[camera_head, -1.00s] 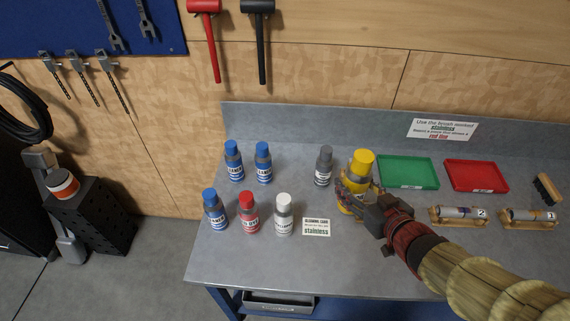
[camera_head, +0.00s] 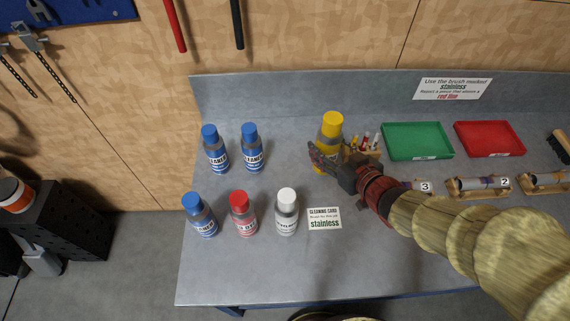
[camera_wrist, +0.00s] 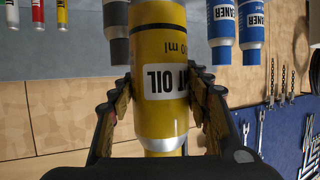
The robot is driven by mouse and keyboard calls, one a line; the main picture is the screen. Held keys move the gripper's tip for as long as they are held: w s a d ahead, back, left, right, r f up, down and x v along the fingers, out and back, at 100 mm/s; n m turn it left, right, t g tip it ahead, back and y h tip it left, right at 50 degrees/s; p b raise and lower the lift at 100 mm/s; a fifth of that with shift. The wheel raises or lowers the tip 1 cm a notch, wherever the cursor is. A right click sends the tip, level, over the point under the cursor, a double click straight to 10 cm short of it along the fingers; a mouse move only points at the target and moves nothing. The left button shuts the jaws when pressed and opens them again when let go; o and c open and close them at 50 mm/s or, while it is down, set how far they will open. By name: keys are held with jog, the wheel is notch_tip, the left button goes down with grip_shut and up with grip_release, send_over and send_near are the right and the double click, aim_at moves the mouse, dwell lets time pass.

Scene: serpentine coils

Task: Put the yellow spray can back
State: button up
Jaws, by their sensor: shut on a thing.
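The yellow spray can (camera_head: 332,128) stands upright in my gripper (camera_head: 322,162) near the back of the grey bench in the head view. The gripper and wrist hide its lower part, so I cannot tell there whether its base touches the bench. In the wrist view, which looks upside down, the can (camera_wrist: 160,50) fills the middle, its label inverted. The jaws (camera_wrist: 162,100) are shut on it from both sides. A grey can (camera_wrist: 117,35) shows beside it in that view; in the head view it is hidden.
Two blue cans (camera_head: 251,150) stand left of the yellow can. Blue, red (camera_head: 243,215) and white (camera_head: 286,212) cans form a front row beside a stainless card (camera_head: 325,219). Markers (camera_head: 367,141), a green tray (camera_head: 417,141) and red tray (camera_head: 489,139) lie right.

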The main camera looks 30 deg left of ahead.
jog(key=shift+w+a+f+b, duration=0.35)
jog(key=shift+a+f, duration=0.1)
jog(key=shift+f, duration=0.3)
jog(key=shift+w+a+f+b, duration=0.8)
jog(key=shift+a+f+b, duration=0.1)
jog(key=shift+a+f, duration=1.25)
jog(key=shift+w+a+f+b, duration=0.75)
jog(key=shift+a+f+b, duration=0.1)
jog(key=shift+a+f, duration=1.25)
jog(key=shift+w+a+f+b, duration=0.8)
jog(key=shift+a+f+b, duration=0.1)
jog(key=shift+a+f, duration=1.25)
jog(key=o, duration=1.4)
jog(key=shift+f, duration=0.15)
